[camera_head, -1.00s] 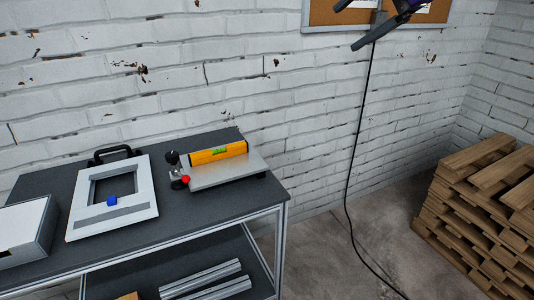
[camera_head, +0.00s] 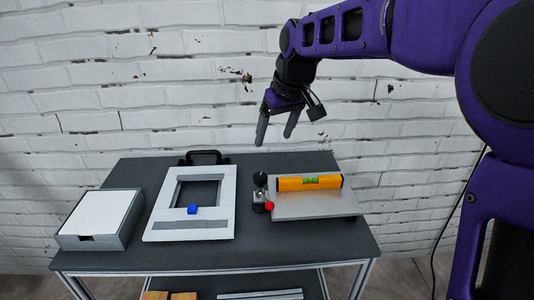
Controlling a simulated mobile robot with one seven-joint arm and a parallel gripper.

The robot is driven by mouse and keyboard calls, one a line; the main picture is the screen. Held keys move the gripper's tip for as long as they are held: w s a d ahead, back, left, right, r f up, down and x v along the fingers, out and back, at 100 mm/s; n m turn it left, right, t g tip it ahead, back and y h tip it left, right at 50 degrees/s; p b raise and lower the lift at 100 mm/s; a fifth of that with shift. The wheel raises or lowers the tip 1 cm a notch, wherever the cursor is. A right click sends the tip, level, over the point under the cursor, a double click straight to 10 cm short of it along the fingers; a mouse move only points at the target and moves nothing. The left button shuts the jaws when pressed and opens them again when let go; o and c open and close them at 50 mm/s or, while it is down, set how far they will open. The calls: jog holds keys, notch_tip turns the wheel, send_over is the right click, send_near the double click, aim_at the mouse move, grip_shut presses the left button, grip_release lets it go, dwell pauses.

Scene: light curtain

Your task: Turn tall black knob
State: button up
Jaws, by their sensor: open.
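The tall black knob (camera_head: 260,179) stands upright at the left end of a grey plate fixture (camera_head: 310,207) on the table. A red ball knob (camera_head: 269,206) sits just in front of it, on the same small mechanism. My gripper (camera_head: 276,140) hangs above and behind the knob, pointing down, with its two dark fingers apart and nothing between them. The fingertips are clear of the knob. An orange bar with a green level window (camera_head: 310,182) lies along the back of the plate, right of the knob.
A grey box (camera_head: 98,219) stands at the table's left end. The dark table (camera_head: 240,257) has free room at its front. A white brick wall is behind.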

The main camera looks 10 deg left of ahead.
aim_at(260, 176)
jog(key=b+x, duration=0.1)
jog(key=x, duration=1.5)
jog(key=shift+s+a+f+b, duration=0.15)
jog(key=shift+a+b, duration=0.05)
jog(key=shift+b, duration=0.1)
grip_shut()
